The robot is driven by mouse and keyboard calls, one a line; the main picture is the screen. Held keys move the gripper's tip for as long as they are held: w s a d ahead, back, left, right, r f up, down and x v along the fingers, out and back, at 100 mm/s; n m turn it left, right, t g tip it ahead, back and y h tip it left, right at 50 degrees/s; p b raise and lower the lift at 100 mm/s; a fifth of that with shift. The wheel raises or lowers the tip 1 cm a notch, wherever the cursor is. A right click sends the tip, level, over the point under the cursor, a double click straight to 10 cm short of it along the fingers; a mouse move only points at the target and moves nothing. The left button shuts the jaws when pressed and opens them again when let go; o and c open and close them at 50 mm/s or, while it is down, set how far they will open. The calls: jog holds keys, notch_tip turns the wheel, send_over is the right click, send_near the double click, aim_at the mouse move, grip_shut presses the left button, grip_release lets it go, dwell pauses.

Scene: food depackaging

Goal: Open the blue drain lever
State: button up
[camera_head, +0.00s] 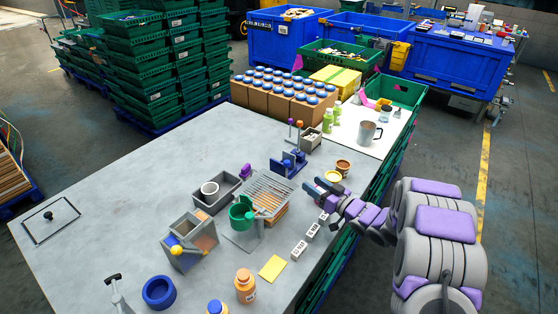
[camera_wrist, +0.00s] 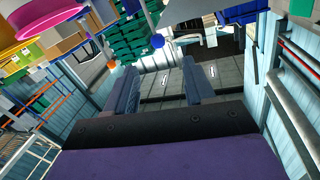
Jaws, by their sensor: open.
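Two thin upright levers stand at the table's far right part in the head view, one with a small blue knob (camera_head: 290,122), the other with an orange knob (camera_head: 299,124). In the wrist view a blue ball knob (camera_wrist: 157,41) on a thin rod shows beyond the fingers, and an orange ball (camera_wrist: 111,64) lies to its left. Which part is the drain lever is not certain. My gripper (camera_head: 319,187) is open and empty above the table's right edge, nearer than the knobs and apart from them. Its two fingers (camera_wrist: 160,88) also show in the wrist view.
A blue fixture (camera_head: 288,163) and a wire rack (camera_head: 270,190) stand left of my gripper. Small jars (camera_head: 343,167) stand close beyond it. Cartons with blue-lidded jars (camera_head: 285,100) fill the table's far end. The table's left half (camera_head: 120,195) is mostly clear.

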aim_at(286, 162)
jog(key=b+x, duration=0.2)
jog(key=x, duration=1.2)
jog(key=shift+w+d, duration=0.1)
jog(key=shift+w, duration=0.1)
jog(key=shift+w+r+b, duration=0.15)
jog(key=shift+w+b, duration=0.2)
jog(key=shift+w, duration=0.45)
jog(key=shift+w+a, duration=0.1)
jog(key=shift+a, duration=0.9)
jog(key=shift+c, duration=0.6)
jog(key=shift+d, duration=0.55)
jog(key=c, duration=0.6)
grip_shut()
jog(key=shift+a, duration=0.2)
